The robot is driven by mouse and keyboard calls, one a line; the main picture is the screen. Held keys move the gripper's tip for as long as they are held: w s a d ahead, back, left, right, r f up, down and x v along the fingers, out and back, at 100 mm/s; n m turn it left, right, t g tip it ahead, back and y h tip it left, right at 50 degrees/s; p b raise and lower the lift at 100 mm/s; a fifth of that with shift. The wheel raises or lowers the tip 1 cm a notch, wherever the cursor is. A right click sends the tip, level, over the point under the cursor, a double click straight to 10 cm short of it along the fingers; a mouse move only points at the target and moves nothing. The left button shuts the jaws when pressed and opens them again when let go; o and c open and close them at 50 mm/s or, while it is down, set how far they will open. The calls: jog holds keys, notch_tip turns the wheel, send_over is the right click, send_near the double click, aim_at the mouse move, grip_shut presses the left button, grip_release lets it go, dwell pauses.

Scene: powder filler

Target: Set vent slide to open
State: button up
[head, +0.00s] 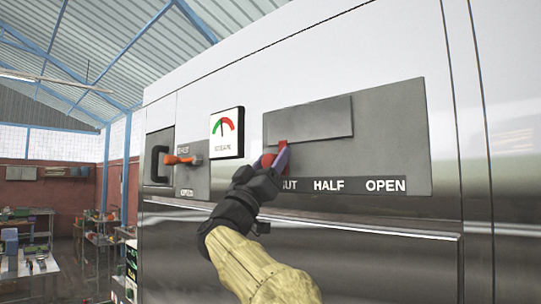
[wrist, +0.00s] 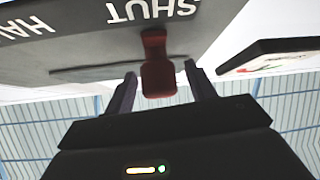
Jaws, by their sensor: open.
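The vent slide has a red handle (head: 283,150) on a grey panel (head: 385,125) of the steel machine. The handle stands at the SHUT end of the label row, with HALF (head: 329,185) and OPEN (head: 386,185) to its right in the head view. My gripper (head: 275,158) is at the handle and partly covers it and the word SHUT. In the wrist view the red handle (wrist: 158,75) lies between the two spread fingers of my gripper (wrist: 160,88), with a gap on each side. The wrist view is upside down.
The panel right of the slide handle is free. Workbenches stand in the far left background.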

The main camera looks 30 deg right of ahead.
grip_shut()
dwell(0.3)
